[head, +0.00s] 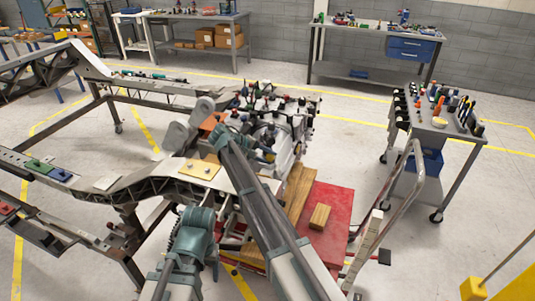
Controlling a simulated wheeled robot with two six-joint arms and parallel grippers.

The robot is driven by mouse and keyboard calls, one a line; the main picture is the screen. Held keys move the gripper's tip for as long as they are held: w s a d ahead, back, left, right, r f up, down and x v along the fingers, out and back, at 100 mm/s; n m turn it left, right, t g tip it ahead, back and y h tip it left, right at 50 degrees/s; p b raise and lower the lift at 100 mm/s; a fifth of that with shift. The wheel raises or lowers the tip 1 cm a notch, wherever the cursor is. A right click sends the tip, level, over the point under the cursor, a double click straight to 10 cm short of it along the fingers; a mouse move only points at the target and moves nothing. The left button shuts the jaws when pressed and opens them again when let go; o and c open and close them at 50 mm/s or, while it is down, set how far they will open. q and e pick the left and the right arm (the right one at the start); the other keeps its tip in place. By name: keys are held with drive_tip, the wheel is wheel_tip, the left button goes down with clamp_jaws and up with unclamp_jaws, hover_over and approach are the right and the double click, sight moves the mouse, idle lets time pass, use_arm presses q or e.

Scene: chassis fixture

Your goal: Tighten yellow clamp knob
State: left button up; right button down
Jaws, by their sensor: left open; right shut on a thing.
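I cannot make out a yellow clamp knob for sure. A flat yellow plate (198,170) with small dark spots lies on the grey chassis rail (140,186). My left arm (190,240) comes up from the bottom, its teal joint in front of the chassis. My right arm (262,210) reaches up from the bottom, its teal joint (228,140) over the crowded middle of the chassis, right of the plate. The fingertips of both grippers are hidden or too small to tell. What lies behind the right arm is covered.
A red platform (325,215) with wooden blocks (320,215) stands right of my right arm. A tool cart (440,122) with a curved handle stands further right. Workbenches line the back wall. The floor between the chassis and the benches is mostly clear.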

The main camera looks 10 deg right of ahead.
drive_tip(key=shift+m, duration=0.4)
drive_tip(key=c, duration=0.5)
unclamp_jaws()
